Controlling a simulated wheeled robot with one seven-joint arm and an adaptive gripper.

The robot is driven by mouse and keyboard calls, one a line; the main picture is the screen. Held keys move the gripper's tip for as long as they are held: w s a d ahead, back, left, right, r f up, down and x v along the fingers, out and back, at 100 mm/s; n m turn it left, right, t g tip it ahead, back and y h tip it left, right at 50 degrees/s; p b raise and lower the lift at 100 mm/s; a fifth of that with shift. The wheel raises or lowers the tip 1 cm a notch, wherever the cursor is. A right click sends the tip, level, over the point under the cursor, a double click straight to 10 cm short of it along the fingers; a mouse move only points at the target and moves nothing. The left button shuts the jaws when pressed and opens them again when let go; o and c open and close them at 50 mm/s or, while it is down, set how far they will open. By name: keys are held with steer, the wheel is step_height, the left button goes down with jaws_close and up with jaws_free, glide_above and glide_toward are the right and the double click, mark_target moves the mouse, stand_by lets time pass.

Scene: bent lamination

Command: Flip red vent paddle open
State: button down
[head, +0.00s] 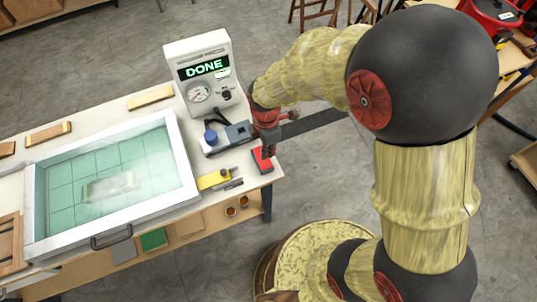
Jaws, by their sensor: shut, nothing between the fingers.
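A small red paddle-like piece (262,161) with a dark edge lies at the right end of the white worktable. I take it as the vent paddle; whether it is open or closed I cannot tell. My gripper (268,151) reaches down from my arm right above this piece, its dark fingers shut and empty. The fingertips overlap the piece's upper edge in the picture; whether they touch it I cannot tell. A grey pump-like unit with a blue knob (211,137) stands just left of my gripper, partly covered by it.
A white control box (200,50) with a gauge and a green "DONE" display stands behind. A white-framed, clear-topped press (185,165) fills the table's left, a pale piece inside. A yellow block and grey tool (214,180) lie near the front edge. Open floor lies right of the table.

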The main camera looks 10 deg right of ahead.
steer(key=r, duration=0.6)
steer(key=shift+s+d+p, duration=0.1)
steer(key=shift+s+p, duration=0.25)
steer(key=shift+s, duration=0.05)
steer(key=s+d+r+m+t+b, duration=0.3)
steer(key=s+d+r+m, duration=0.2)
steer(key=m, duration=0.5)
steer(key=s+d+r+m+t+b, duration=0.3)
steer(key=s+d+r+m, duration=0.3)
steer(key=d+r+m, duration=0.2)
step_height(320, 180, up, 2)
steer(key=m, duration=0.3)
steer(key=shift+d, duration=0.25)
